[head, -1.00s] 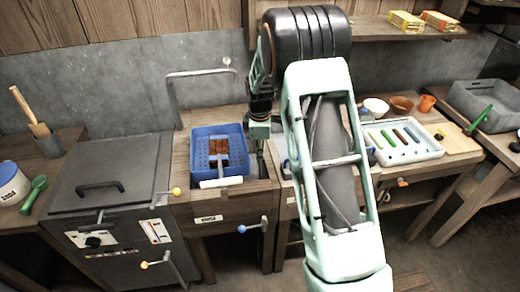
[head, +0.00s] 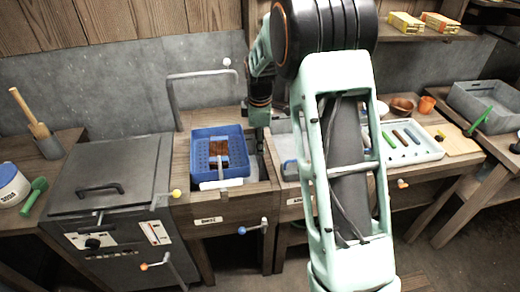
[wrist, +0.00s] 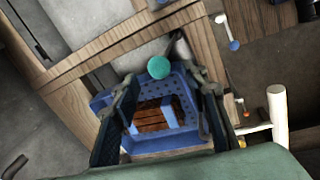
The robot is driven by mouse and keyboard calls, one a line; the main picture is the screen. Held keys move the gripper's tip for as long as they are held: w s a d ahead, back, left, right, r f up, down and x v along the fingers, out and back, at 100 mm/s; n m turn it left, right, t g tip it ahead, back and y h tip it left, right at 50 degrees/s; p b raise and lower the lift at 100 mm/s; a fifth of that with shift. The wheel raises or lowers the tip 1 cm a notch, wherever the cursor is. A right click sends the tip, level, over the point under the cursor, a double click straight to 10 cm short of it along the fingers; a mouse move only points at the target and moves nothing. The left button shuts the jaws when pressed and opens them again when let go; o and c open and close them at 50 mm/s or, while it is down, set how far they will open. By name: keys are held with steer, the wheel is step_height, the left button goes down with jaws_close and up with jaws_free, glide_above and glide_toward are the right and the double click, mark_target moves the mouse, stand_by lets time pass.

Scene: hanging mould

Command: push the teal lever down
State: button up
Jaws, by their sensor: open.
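The round teal knob (wrist: 159,67) of the lever shows in the wrist view, at the far side of a blue perforated basket (wrist: 152,145). Its shaft is mostly hidden, and I cannot make out the knob in the head view. My gripper (wrist: 168,88) is open, with one dark finger on each side of the picture. The knob appears between and beyond the fingertips; I see no contact. In the head view my gripper is mostly hidden behind the bench parts and my arm.
The blue basket (head: 203,174) holds brown pieces on the wooden bench. A bent grey pipe with a white ball (head: 227,62) stands behind it. Yellow-tipped (head: 176,193) and blue-tipped (head: 242,230) levers stick out in front. A white tray (head: 425,153) lies to the right.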

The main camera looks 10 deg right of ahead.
steer(key=r, duration=0.2)
steer(key=s+r, duration=0.1)
steer(key=r, duration=0.2)
steer(key=shift+s+a+r, duration=0.1)
steer(key=shift+r, duration=0.2)
